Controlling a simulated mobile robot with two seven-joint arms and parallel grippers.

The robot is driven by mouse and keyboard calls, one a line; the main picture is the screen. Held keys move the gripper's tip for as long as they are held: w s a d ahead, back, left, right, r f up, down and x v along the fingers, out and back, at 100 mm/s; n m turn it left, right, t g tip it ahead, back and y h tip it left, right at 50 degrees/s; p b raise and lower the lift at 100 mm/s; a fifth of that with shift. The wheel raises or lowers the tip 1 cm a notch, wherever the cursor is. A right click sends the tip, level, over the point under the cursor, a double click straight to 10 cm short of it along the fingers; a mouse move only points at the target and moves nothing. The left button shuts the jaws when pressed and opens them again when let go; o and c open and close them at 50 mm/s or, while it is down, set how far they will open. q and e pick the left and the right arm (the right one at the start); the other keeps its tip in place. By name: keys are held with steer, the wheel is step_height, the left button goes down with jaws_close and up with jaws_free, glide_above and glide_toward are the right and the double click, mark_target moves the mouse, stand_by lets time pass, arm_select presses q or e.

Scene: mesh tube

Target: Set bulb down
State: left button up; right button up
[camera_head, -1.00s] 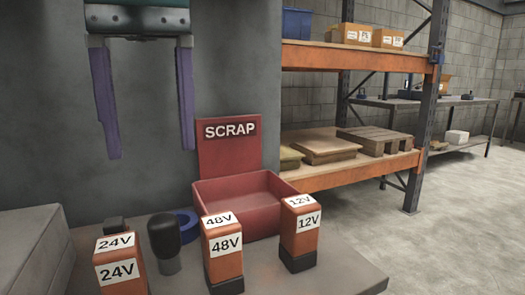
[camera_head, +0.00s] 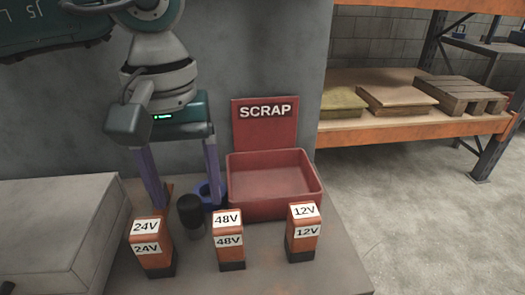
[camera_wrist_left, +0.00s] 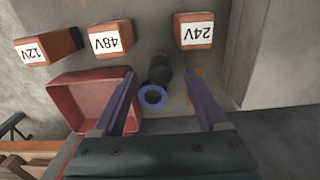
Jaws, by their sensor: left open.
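My left gripper (camera_head: 186,203) is open and points down over the back of the workbench. Its two purple fingers are spread wide, and nothing is gripped between them. In the left wrist view, the open gripper (camera_wrist_left: 161,74) has a blue ring (camera_wrist_left: 153,96) and a dark rounded object (camera_wrist_left: 159,68) in the gap between its fingers. In the head view, the dark rounded object (camera_head: 190,214) stands upright on the bench, just in front of the blue ring (camera_head: 201,192). I cannot tell whether this object is the bulb. No other bulb shows. My right gripper is out of view.
Orange blocks marked 24V (camera_head: 151,247), 48V (camera_head: 228,240) and 12V (camera_head: 303,232) stand along the bench (camera_head: 335,275). A red SCRAP bin (camera_head: 275,203), empty, is right of the gripper. A grey box (camera_head: 60,225) is at left; racking (camera_head: 410,125) stands behind.

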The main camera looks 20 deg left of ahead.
mark_target(192, 215)
arm_select(q)
step_height(192, 215, down, 5)
steer(key=shift+f, duration=0.1)
jaws_close()
stand_by(0.7)
